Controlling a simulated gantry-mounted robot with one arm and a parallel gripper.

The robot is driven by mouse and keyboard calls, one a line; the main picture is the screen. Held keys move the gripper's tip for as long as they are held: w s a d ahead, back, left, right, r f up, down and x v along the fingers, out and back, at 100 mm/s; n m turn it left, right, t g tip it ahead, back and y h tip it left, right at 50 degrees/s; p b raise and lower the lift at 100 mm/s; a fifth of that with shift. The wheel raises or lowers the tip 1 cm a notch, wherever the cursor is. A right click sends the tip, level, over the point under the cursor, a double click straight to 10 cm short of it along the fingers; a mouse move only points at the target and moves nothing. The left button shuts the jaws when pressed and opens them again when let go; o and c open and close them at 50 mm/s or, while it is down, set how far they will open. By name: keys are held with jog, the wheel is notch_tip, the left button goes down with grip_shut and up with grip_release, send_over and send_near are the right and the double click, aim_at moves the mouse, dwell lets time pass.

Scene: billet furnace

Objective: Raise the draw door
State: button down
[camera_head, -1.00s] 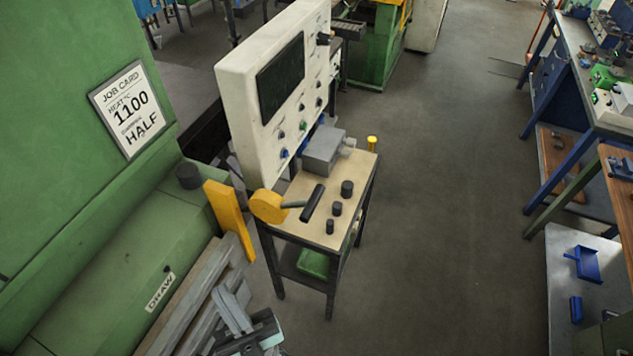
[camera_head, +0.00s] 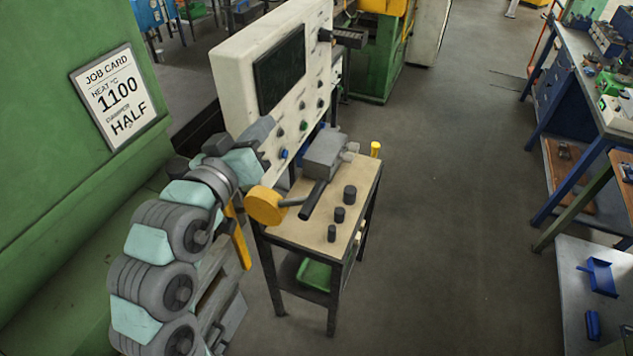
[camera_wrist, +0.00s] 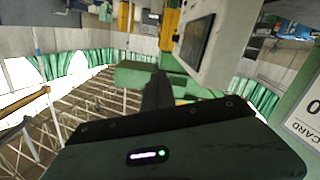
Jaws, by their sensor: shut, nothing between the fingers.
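The green furnace (camera_head: 60,180) fills the left of the head view. Its low front, where a DRAW label showed earlier, is now largely behind my arm, and I cannot make out the draw door itself. A yellow round hub with a lever and black grip (camera_head: 313,200) sits on the small stand, the lever lying low and to the right. My gripper (camera_head: 264,128) is up in front of the white control panel, left of its lower knobs, apart from the lever. In the wrist view my gripper (camera_wrist: 158,92) has its fingers together and empty.
The white control panel (camera_head: 230,75) with screen and knobs stands behind the stand (camera_head: 300,232). A grey box (camera_head: 322,155) and several black knobs are on the stand. A job card (camera_head: 115,97) reads 1100, HALF. The floor to the right is clear up to the blue benches.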

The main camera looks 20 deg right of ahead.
jog(key=s+d+f+m+g+y, duration=0.1)
jog(key=s+d+f+m+g, duration=0.1)
jog(key=s, duration=0.5)
notch_tip(320, 180, down, 3)
jog(key=shift+m+g+y+b, duration=0.45)
jog(key=shift+m+g, duration=0.35)
jog(key=shift+g, duration=0.4)
jog(key=shift+d, duration=0.1)
jog(key=p, duration=0.2)
send_over(316, 184)
jog(key=f, duration=0.2)
jog(key=w+f, duration=0.1)
jog(key=f, duration=0.1)
jog(key=shift+d, duration=0.2)
jog(key=shift+s+a+f+p, duration=0.1)
jog(key=shift+s+f+p, duration=0.1)
jog(key=shift+f, duration=0.35)
jog(key=shift+s+a+f+p, duration=0.1)
jog(key=shift+s+f, duration=0.05)
jog(key=shift+f, duration=0.4)
jog(key=shift+s+f, duration=0.25)
jog(key=shift+f, duration=0.65)
jog(key=shift+f, duration=0.1)
